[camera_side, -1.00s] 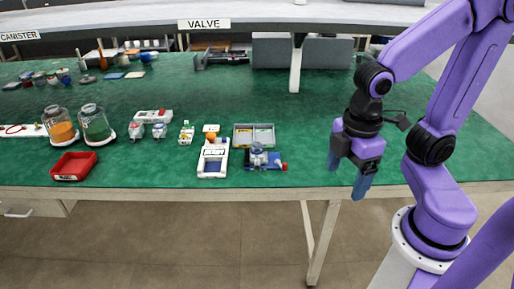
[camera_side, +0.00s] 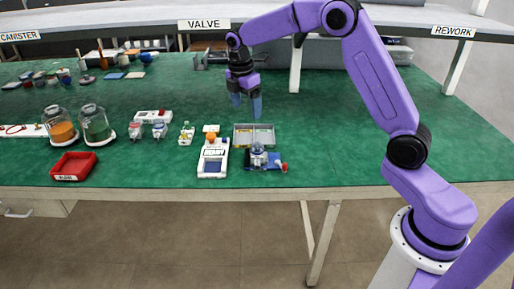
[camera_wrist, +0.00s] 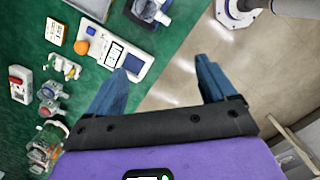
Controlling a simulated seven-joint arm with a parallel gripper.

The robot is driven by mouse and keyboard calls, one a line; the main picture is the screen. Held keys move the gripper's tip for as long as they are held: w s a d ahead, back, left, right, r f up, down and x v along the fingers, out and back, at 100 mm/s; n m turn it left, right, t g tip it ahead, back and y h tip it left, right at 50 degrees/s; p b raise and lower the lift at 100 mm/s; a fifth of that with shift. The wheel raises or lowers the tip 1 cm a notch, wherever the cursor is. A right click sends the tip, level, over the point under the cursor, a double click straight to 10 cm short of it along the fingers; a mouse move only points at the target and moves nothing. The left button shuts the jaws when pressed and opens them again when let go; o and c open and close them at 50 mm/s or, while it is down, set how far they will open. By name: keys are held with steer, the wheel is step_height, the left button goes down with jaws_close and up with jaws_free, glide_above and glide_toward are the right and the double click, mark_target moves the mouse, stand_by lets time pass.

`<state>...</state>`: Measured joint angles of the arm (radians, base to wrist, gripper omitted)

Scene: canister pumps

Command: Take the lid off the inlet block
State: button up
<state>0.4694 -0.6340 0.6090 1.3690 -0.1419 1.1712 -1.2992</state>
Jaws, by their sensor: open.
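A small unit with a clear, rounded top (camera_side: 258,154), a blue base and a red knob stands at the front of the mat; it looks like the inlet block, but I cannot be certain. It also shows, partly cut off, at the top of the wrist view (camera_wrist: 152,10). I cannot make out its lid separately from the body. My gripper (camera_side: 246,104) points down, open and empty, above the green mat, higher than and apart from the unit. In the wrist view its blue fingers (camera_wrist: 162,70) are spread with nothing between them.
A grey two-compartment tray (camera_side: 236,136) lies behind the unit. A white handheld device (camera_side: 213,160) with an orange ball (camera_side: 210,136) is left of it. Farther left are small fittings (camera_side: 159,131), jars (camera_side: 94,123) and a red tray (camera_side: 74,166). The mat's right side is clear.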

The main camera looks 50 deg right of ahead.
steer(key=w+d+f, duration=0.2)
steer(key=w+d, duration=0.1)
steer(key=d, duration=0.2)
glide_above(257, 145)
steer(key=shift+n, duration=0.3)
steer(key=f, duration=1.1)
steer(key=shift+w+a+f, duration=0.2)
steer(key=shift+w+a, duration=0.05)
steer(key=shift+a, duration=0.1)
steer(key=shift+s+d+f, duration=0.1)
steer(key=shift+d+f, duration=0.05)
steer(key=shift+f, duration=1.2)
steer(key=shift+s+d+f, duration=0.1)
steer(key=shift+f, duration=1.25)
steer(key=c, duration=1.1)
